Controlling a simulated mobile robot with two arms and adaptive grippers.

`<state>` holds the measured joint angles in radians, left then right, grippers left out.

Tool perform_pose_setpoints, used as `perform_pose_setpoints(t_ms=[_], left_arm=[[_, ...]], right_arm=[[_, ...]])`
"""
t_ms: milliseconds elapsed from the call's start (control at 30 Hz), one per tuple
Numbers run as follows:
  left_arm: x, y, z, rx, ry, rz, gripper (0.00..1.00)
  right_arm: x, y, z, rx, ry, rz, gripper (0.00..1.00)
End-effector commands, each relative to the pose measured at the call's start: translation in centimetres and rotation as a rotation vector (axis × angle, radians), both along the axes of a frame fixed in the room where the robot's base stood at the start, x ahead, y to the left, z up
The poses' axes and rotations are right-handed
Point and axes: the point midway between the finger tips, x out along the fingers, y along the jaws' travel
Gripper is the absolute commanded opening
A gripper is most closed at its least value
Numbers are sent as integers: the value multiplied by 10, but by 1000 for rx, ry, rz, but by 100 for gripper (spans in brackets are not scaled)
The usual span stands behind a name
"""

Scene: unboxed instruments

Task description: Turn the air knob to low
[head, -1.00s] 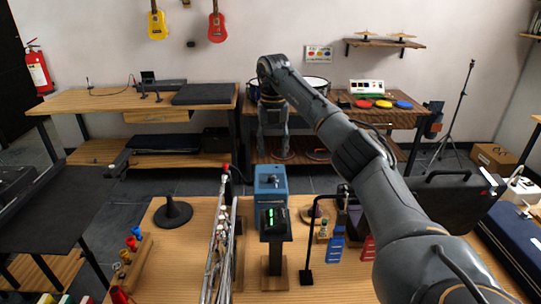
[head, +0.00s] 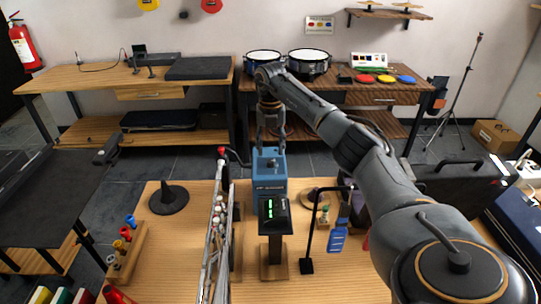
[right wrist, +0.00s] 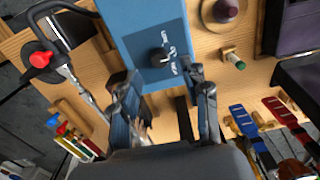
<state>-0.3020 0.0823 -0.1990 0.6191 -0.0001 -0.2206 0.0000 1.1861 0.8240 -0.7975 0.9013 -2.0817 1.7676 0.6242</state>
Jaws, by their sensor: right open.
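The blue box (head: 271,185) stands on the wooden table behind a small black device with a green display (head: 273,212). In the right wrist view the box's blue face (right wrist: 135,25) fills the upper middle. It carries a dark round knob (right wrist: 160,57) with white lettering beside it, too small to read. My right gripper (head: 270,142) is at the top of the box, open and empty. In the right wrist view its two fingers (right wrist: 160,82) are spread below the knob, apart from it. The knob is not clear in the head view. My left gripper is not in view.
A metal rail track with pale balls (head: 217,225) and a red end stands left of the box. A black cone stand (head: 169,199) is farther left. A thin black post (head: 309,235) and a blue tag (head: 338,238) stand at right. Bare wood lies between cone and track.

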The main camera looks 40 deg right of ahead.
Motion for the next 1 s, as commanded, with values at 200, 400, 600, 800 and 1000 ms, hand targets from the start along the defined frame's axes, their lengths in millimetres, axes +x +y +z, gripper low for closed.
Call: perform_pose_setpoints(t_ms=[200, 400, 600, 800, 1000], left_arm=[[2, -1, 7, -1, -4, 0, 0], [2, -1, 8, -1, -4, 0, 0], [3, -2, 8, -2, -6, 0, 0], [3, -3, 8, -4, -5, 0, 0], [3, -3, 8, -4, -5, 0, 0]], right_arm=[[0, 0, -32, 1, 2, 0, 46], [0, 0, -42, 0, 0, 0, 46], [0, 0, -43, -1, -1, 0, 46], [0, 0, -42, -1, -1, 0, 14], [0, 0, -42, -1, -1, 1, 0]])
